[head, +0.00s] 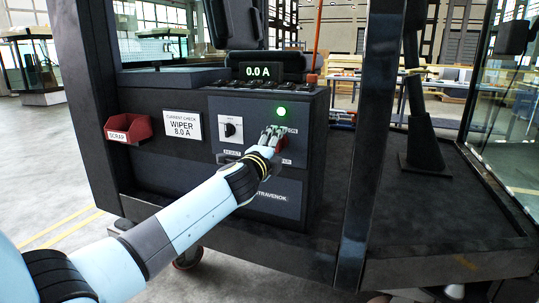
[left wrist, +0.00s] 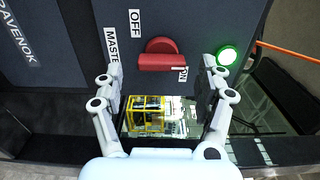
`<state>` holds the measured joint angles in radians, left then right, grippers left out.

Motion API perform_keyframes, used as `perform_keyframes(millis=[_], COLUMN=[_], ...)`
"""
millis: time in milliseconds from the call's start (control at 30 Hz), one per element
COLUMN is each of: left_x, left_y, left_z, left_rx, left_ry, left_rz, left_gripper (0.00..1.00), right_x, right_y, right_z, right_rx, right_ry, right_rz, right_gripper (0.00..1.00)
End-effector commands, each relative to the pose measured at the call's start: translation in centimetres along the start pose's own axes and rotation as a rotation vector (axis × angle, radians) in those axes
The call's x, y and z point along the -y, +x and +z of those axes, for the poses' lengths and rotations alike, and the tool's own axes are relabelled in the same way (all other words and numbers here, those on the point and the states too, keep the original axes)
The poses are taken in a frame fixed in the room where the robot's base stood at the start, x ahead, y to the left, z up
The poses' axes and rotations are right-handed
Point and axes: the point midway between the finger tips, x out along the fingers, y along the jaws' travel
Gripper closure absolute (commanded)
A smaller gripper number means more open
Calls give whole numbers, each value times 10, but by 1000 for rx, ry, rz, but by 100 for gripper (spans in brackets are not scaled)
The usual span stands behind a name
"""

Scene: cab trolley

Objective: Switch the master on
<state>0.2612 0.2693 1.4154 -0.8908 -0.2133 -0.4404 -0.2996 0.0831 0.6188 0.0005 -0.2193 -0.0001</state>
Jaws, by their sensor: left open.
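The red master switch (left wrist: 161,57) is a knob with a raised bar on the dark panel, which shows in the left wrist view. The bar lies crosswise there, with a white mark at its right end close to the partly hidden ON label (left wrist: 182,74). The OFF label (left wrist: 135,22) and the cut-off MASTER label (left wrist: 112,46) are to its left. My left gripper (head: 271,134) is at the panel, and in the left wrist view its fingers (left wrist: 161,70) are open on either side of the knob, with gaps. My right gripper is out of view.
A green lamp (head: 281,112) is lit beside the switch. The display (head: 262,71) reads 0.0 A. A black selector knob (head: 230,130), a wiper current card (head: 183,127) and a red scrap bin (head: 128,129) are to the left. A dark post (head: 366,140) stands on the right.

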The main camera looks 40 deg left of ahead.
Motion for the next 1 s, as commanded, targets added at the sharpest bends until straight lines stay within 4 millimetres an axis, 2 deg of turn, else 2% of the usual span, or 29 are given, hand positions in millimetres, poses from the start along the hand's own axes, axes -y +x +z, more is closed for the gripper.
perform_keyframes(millis=[300, 500, 667, 1000], left_x=[-1, -1, 0, 0], left_y=[-69, -101, -110, -111], left_z=[0, 0, 0, 0], left_rx=[-2, -1, -1, -1], left_ry=[2, 1, 2, 1], left_rz=[2, 2, 1, 1], left_gripper=[27, 27, 27, 27], right_x=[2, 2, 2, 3], right_y=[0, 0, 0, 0], right_z=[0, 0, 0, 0], right_rx=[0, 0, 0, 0], right_ry=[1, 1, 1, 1], right_rz=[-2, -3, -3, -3], right_gripper=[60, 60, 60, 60])
